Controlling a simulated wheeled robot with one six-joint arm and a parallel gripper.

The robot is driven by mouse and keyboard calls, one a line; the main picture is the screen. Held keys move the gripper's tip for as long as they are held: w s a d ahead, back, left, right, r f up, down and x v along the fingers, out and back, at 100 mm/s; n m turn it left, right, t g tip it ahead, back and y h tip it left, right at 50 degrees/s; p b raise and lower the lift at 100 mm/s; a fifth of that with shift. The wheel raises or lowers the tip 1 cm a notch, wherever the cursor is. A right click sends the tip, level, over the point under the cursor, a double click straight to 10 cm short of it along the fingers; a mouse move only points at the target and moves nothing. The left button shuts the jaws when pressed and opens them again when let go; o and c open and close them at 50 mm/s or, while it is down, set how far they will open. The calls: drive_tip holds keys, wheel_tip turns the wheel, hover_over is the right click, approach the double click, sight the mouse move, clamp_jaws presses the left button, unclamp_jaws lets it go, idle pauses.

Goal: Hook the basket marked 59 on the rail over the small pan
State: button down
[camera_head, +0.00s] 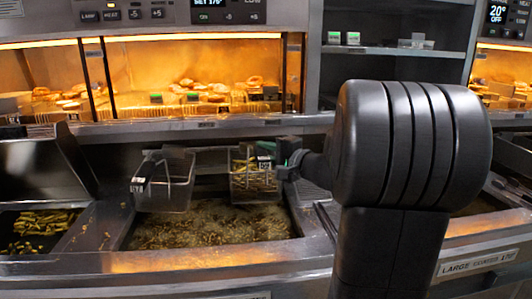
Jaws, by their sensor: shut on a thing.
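A wire basket (254,185) with yellow fries in it is at the end of my arm, over the right back part of a pan of bubbling brown oil (205,228). My gripper (281,161) is shut on this basket at its upper right, beside a small dark-and-white tag (264,163). The basket looks upright. I cannot tell whether it touches the rail (215,148) behind it. A second basket (165,187), which looks empty, hangs to its left over the same pan, with a tag (139,185). I cannot read either tag's number.
A tray of fries (40,228) and a raised metal lid (72,155) are at the left. A lit warming cabinet (200,75) with food stands behind. My arm hides much of the right side. A front label (478,262) reads "LARGE", with 170°.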

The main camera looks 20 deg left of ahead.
drive_tip(key=shift+f+b, duration=0.35)
drive_tip(key=shift+b, duration=0.15)
drive_tip(key=c, duration=1.2)
unclamp_jaws()
drive_tip(key=shift+o, duration=0.2)
drive_tip(key=shift+d, duration=0.1)
drive_tip(key=b+v, duration=0.2)
drive_tip(key=v, duration=1.1)
drive_tip(key=shift+s+d, duration=0.25)
drive_tip(key=shift+d, duration=0.05)
drive_tip(key=shift+a, duration=0.1)
drive_tip(key=p+x, duration=0.1)
drive_tip(key=x, duration=0.8)
drive_tip(key=shift+w, duration=0.15)
